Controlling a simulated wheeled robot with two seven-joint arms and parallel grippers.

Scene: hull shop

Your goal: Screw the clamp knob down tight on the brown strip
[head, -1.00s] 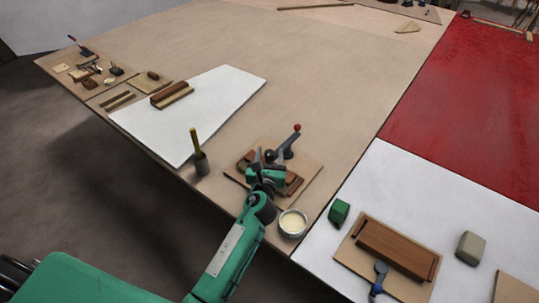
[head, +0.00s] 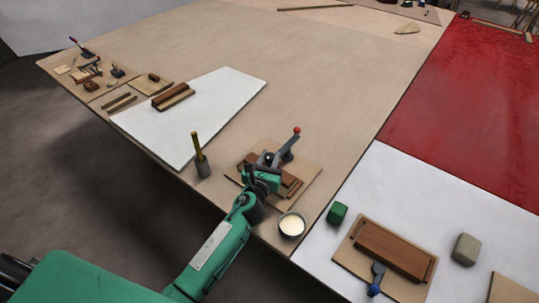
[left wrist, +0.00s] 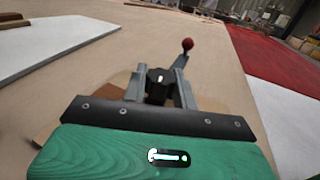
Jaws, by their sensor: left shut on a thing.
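The clamp with a red-ball lever (head: 294,137) stands on a wooden board (head: 305,165) near the bench's front edge. The brown strip (head: 292,187) lies on that board, partly hidden by my gripper. My left gripper (head: 267,162) reaches over the strip from the front. In the left wrist view, the black clamp knob (left wrist: 158,90) sits between the two grey fingers, and my gripper is shut on it. The knob's lower end and its contact with the strip are hidden. My right gripper is not in view.
A cream-filled bowl (head: 292,225) stands close to my left wrist. A pot with a yellow-handled tool (head: 202,165) is to the left.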

